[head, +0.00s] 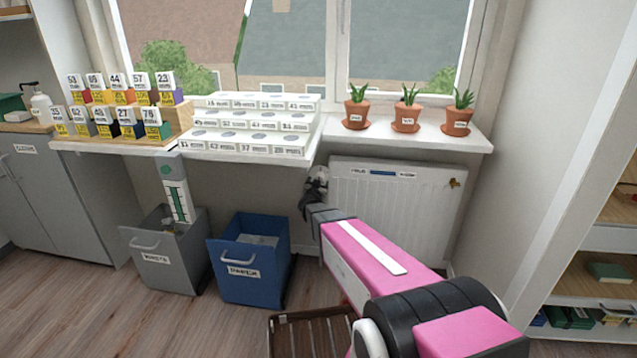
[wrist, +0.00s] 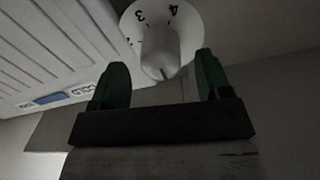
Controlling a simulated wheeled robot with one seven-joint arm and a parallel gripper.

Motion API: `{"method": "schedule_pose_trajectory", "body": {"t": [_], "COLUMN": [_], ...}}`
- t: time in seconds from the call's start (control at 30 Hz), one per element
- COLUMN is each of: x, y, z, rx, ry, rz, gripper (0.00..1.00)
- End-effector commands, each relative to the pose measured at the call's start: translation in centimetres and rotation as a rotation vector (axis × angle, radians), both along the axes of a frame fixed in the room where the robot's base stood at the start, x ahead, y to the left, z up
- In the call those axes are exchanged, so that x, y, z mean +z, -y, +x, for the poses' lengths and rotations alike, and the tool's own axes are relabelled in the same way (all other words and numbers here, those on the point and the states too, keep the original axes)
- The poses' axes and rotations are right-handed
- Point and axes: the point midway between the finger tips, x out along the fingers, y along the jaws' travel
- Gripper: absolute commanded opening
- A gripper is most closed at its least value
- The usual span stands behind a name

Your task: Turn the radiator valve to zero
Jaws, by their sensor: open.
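The radiator valve is a white round dial (wrist: 183,18) with dark numbers, of which 3 and 4 are readable in the wrist view. A raised grip (wrist: 160,48) stands out from the dial. My gripper (wrist: 161,60) is open, with its dark green fingers on either side of the raised grip and visible gaps between. I cannot tell whether zero is marked on the hidden part of the dial. In the head view the valve end (head: 318,180) is small, at the left of the white radiator (head: 395,215), and my arm partly covers the area.
Three potted plants (head: 407,110) stand on the sill (head: 450,141) above the radiator. A blue bin (head: 250,280) and a grey bin (head: 165,265) stand left of my arm. A brown slatted crate (head: 310,335) lies on the floor in front. Shelves are at the right.

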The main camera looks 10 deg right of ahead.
Motion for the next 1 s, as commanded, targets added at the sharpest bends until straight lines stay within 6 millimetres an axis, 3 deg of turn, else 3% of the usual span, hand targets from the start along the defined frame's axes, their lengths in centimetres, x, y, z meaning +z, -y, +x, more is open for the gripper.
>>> {"method": "schedule_pose_trajectory", "body": {"t": [0.2,0.4,0.83,1.0], "x": [0.2,0.1,0.1,0.1], "y": [-1.4,-2.5,-2.7,-3.4], "z": [-4.4,-7.0,-7.5,-7.8], "rx": [0.001,0.002,0.006,0.089], "ry": [-0.001,-0.002,-0.003,-0.049], "rz": [0.0,0.001,0.001,0.013], "gripper": [0.71,0.71,0.71,0.71]}}
